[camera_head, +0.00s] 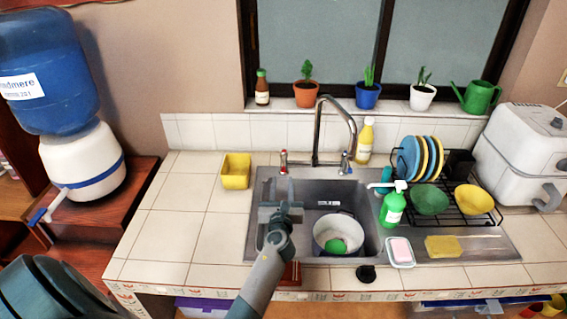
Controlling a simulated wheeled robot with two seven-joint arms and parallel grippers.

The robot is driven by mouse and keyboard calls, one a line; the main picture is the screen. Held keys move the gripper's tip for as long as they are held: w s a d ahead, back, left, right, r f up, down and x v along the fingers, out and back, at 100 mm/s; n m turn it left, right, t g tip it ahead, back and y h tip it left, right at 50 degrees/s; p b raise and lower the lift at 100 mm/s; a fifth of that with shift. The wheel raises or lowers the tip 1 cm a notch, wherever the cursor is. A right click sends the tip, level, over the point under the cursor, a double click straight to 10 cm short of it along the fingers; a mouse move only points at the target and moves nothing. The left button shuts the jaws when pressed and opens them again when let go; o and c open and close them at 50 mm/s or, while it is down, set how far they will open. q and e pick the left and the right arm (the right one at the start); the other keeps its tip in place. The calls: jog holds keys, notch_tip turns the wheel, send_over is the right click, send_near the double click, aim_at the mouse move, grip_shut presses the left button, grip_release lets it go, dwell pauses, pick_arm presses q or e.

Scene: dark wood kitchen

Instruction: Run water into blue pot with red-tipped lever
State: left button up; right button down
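The steel tap (318,130) stands behind the sink, with a red-tipped lever (283,161) at its left and a blue-tipped lever (345,163) at its right. The pot (322,236), pale inside with a dark blue rim, sits in the sink below the spout. A green item (336,246) lies inside it. No water stream shows. My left gripper (281,186) is over the left part of the sink, in front of the red-tipped lever. Its two fingers point toward the lever, apart and with nothing visible between them. My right gripper is not in view.
A yellow container (236,171) stands left of the sink. A green soap bottle (393,207), a soap dish (401,252) and a dish rack (455,212) are on the right. Potted plants line the sill. The left counter (165,225) is mostly clear.

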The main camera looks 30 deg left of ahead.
aim_at(283, 163)
pick_arm(q)
jog(key=b+x, duration=0.1)
jog(key=x, duration=1)
jog(key=shift+d, duration=0.1)
grip_shut()
